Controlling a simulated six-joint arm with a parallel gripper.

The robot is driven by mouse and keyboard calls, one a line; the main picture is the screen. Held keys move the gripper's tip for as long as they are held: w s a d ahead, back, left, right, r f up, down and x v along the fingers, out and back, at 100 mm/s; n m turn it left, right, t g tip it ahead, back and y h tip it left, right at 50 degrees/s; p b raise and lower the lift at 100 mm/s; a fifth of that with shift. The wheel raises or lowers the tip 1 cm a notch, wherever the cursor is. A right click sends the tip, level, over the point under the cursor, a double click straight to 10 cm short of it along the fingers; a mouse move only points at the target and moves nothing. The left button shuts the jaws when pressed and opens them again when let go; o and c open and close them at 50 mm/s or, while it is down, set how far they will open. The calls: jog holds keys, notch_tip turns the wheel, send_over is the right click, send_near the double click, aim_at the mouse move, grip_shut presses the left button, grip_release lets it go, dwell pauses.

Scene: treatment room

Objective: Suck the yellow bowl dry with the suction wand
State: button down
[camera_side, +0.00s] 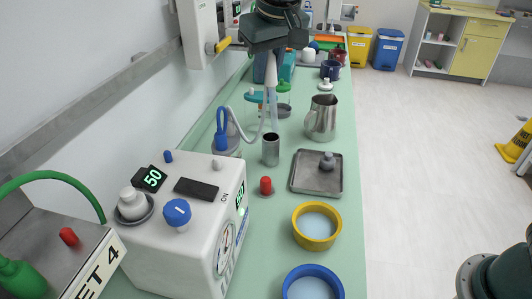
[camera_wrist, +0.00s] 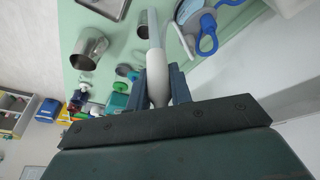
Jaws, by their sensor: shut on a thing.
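The yellow bowl (camera_side: 317,245) stands on the green counter in the side view, with pale bluish liquid inside. My gripper (camera_side: 271,52) is high above the counter, behind and to the left of the bowl. It is shut on the suction wand (camera_side: 271,75), which has a pale grey handle and a translucent tube pointing down. The tube's lower end is at the mouth of a metal cup (camera_side: 270,152); I cannot tell whether it is inside or just above. In the wrist view the wand (camera_wrist: 157,78) sits between the two fingers of my gripper (camera_wrist: 161,80). The yellow bowl is not in the wrist view.
A blue bowl (camera_side: 313,269) with liquid stands in front of the yellow one. A metal tray (camera_side: 309,180) lies behind it, with a steel jug (camera_side: 322,118) farther back. The white suction unit (camera_side: 187,232) stands left. A pale hose (camera_side: 240,124) curves near the wand.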

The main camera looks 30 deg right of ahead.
jog(key=s+a+f, duration=0.1)
jog(key=s+f, duration=0.2)
jog(key=s, duration=0.4)
jog(key=s+a+f+g+h, duration=0.1)
jog(key=s+f, duration=0.2)
jog(key=s, duration=0.5)
jog(key=shift+a+f, duration=0.15)
jog(key=shift+f, duration=0.3)
notch_tip(320, 180, down, 9)
dwell(0.8)
jog(key=shift+f, duration=0.2)
dwell(4.6)
